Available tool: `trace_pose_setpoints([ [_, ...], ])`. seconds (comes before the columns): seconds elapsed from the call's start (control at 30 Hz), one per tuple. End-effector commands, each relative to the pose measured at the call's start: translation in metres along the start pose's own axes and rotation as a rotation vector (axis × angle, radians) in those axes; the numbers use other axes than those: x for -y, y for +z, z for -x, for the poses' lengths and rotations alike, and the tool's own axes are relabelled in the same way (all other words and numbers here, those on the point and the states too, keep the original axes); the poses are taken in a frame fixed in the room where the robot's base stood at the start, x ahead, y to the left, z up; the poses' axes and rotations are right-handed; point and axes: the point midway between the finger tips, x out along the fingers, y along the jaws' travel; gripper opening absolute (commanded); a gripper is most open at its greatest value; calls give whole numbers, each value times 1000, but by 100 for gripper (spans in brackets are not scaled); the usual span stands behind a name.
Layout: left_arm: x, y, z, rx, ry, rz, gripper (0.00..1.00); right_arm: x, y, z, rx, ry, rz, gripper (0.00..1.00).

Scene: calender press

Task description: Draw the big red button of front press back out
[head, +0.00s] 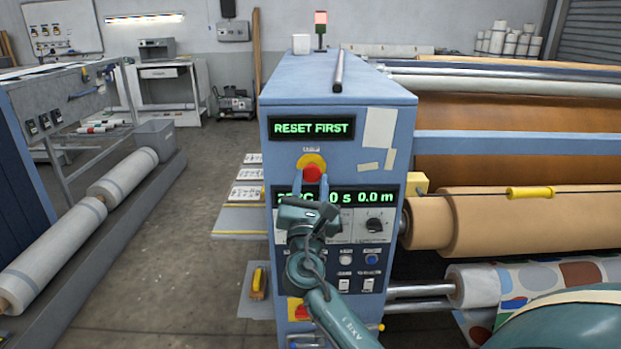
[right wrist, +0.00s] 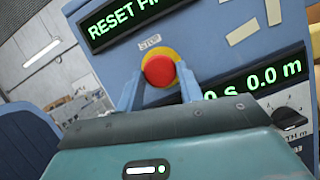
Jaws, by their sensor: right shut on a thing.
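The big red button (head: 312,173) sits on a yellow round collar on the front of the blue press cabinet (head: 285,97), just below the display (head: 312,128) that reads "RESET FIRST". My right gripper (head: 310,175) is shut on the red button, with one finger at each side of it. The right wrist view shows the red button (right wrist: 158,70) between the fingers of the right gripper (right wrist: 159,82), under a small label that seems to read "STOP". My left gripper is not in view.
A second display (head: 360,197), a black knob (head: 374,224) and a blue button (head: 372,254) lie below, partly behind my right arm. Another red control on yellow (head: 297,309) sits low on the cabinet. Large rollers (head: 520,220) fill the right. The floor (head: 150,230) at left is open.

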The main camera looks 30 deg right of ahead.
Motion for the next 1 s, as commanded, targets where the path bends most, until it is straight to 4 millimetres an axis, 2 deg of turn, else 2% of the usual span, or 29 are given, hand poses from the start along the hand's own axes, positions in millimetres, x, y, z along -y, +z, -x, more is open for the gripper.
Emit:
trace_pose_setpoints([
  [0.17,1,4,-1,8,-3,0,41,0,-2,2,-2,-1,2,0],
  [0.2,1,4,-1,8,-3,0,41,0,-2,2,-2,-1,2,37],
  [0.47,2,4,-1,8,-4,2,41,0,-1,1,-1,-1,1,58],
  [0.77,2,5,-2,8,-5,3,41,0,-1,4,0,0,1,59],
  [0.87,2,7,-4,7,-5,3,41,0,-3,14,-1,1,1,59],
  [1.0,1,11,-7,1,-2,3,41,0,-4,42,-3,1,0,59],
])
